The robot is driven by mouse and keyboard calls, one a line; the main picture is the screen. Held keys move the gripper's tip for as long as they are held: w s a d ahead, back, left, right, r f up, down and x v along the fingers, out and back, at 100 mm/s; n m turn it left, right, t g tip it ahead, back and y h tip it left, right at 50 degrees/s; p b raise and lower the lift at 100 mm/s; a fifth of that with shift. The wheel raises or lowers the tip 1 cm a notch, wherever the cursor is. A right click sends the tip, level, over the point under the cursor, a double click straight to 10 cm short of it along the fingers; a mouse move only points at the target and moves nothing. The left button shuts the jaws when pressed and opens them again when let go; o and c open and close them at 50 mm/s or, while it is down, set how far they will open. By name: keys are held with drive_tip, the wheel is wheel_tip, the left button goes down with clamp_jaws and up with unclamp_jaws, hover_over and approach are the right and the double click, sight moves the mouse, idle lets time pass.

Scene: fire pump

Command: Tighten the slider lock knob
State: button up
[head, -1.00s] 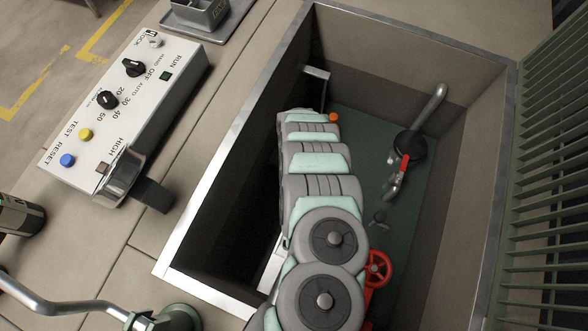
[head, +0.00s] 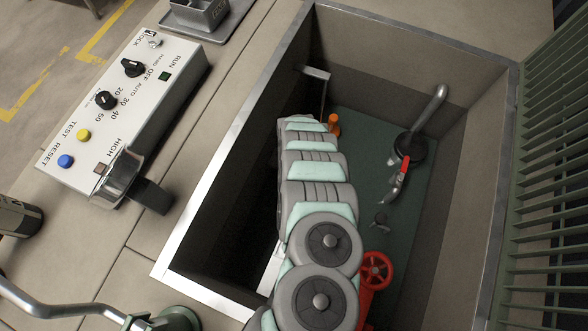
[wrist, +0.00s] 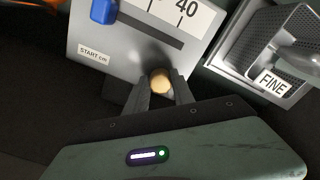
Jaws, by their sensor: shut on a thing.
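In the wrist view, a short round tan knob (wrist: 160,78) stands at the lower edge of a grey plate (wrist: 115,45). I take it for the slider lock knob. The fingers of my gripper (wrist: 160,90) are on either side of it and shut on it. The plate has a dark slot, a white scale strip marked 40 (wrist: 188,12) and a label "START cm" (wrist: 94,54). A blue block (wrist: 104,11) sits at the slot's upper left end. In the head view my arm reaches down into the pit and hides the gripper and knob.
A perforated metal box marked FINE (wrist: 272,82) stands right of the plate. In the pit (head: 440,225) are a red handwheel (head: 376,270), a red-handled lever (head: 404,166) and an orange part (head: 334,124). A control panel (head: 125,110) lies left outside; a green grille (head: 550,190) borders the right.

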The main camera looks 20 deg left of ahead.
clamp_jaws()
